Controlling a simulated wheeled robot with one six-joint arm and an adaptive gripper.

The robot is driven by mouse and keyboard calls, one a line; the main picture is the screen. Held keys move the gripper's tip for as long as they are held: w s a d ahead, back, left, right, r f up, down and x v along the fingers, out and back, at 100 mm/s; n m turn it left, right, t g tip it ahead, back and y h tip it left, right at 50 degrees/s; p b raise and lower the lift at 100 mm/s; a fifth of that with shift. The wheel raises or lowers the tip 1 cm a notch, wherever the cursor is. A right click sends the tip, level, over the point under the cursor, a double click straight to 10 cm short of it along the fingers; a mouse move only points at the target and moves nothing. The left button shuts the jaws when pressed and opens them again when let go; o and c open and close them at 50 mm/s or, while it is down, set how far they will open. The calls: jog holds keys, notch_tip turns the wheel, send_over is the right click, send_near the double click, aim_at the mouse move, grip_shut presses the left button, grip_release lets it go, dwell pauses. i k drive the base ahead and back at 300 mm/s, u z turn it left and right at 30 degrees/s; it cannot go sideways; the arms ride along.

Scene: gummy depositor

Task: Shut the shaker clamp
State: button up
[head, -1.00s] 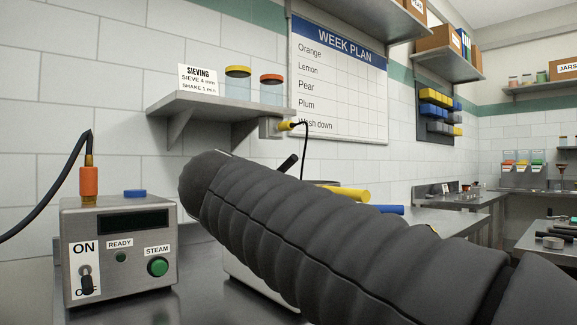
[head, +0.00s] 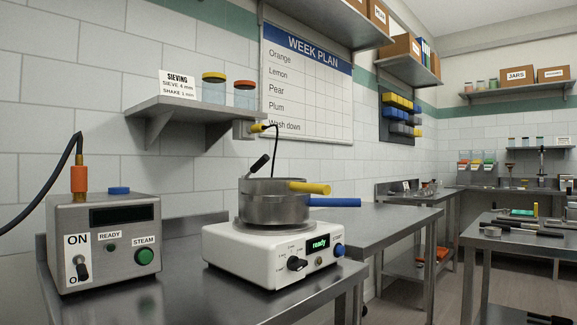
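The shaker (head: 240,254) is a white box on the steel bench in the middle of the head view, with a green display reading "ready". Two stacked steel sieve pans (head: 270,208) sit on it, the upper with a yellow handle (head: 310,188), the lower with a blue handle (head: 335,202). A black-gripped lever (head: 259,164), which looks like the clamp, sticks up at a slant from the upper pan's back left rim. Its hinge and lower part are hidden behind the pans. My gripper is not in view.
A steam box (head: 104,245) with an ON switch stands left of the shaker. A wall shelf (head: 190,107) with jars hangs above. A yellow-plugged black cable drops behind the pans. The bench front between box and shaker is clear.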

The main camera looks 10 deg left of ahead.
aim_at(264, 157)
jog(key=z, duration=0.4)
jog(key=k, duration=0.85)
jog(key=u, duration=0.5)
jog(key=i, duration=0.75)
jog(key=u, duration=0.5)
